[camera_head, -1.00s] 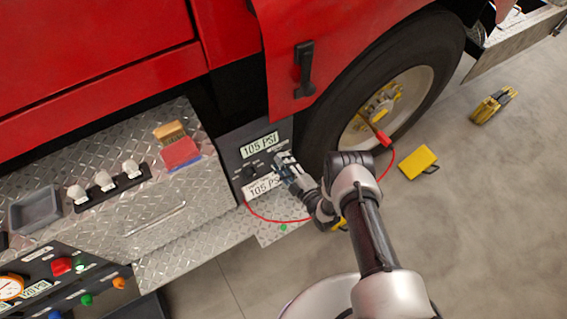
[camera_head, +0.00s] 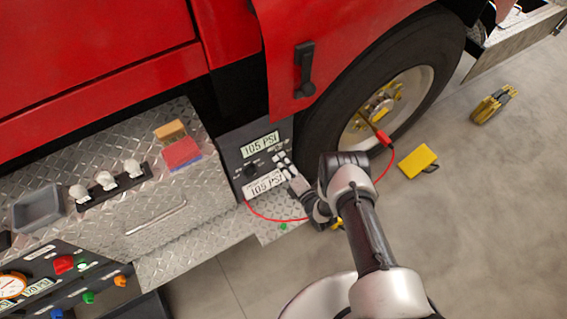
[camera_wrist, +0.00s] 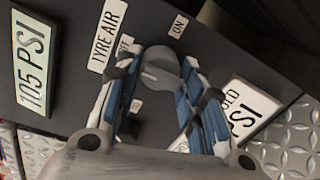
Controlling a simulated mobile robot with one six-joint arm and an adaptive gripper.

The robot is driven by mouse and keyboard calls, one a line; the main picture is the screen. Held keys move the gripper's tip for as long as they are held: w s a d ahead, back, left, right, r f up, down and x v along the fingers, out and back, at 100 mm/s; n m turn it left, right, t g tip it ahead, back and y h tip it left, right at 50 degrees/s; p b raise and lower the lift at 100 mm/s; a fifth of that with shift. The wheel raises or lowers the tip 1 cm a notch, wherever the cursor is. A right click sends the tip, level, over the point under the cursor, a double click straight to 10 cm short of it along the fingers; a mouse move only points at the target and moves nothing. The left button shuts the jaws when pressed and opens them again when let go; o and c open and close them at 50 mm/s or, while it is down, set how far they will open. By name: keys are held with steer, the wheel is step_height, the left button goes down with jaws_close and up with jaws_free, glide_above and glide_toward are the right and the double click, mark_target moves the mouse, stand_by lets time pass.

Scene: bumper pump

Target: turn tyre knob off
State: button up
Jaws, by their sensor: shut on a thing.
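The tyre knob (camera_wrist: 160,68) is a round grey knob on a dark panel, seen in the wrist view between the "TYRE AIR" label (camera_wrist: 107,35), a partly covered "OFF" label (camera_wrist: 125,46) and an "ON" label (camera_wrist: 179,26). A short pale mark shows on its face. My gripper (camera_wrist: 161,63) has its blue-padded fingers on either side of the knob and is shut on it. In the head view my gripper (camera_head: 283,164) is at the panel (camera_head: 236,140) beside the front tyre, and it hides the knob.
Two PSI plates, upper (camera_head: 259,145) and lower (camera_head: 263,184), flank the knob. A red hose (camera_head: 275,219) curves below my arm to the wheel (camera_head: 385,105). A diamond-plate step (camera_head: 160,215) lies left. A yellow block (camera_head: 418,161) lies on the floor right.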

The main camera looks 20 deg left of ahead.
steer(key=shift+w+r+n, duration=0.2)
steer(key=shift+r+n, duration=0.05)
steer(key=shift+n, duration=0.05)
steer(key=o, duration=1)
steer(key=shift+s+f, duration=0.15)
steer(key=v, duration=1.2)
steer(key=shift+a, duration=0.1)
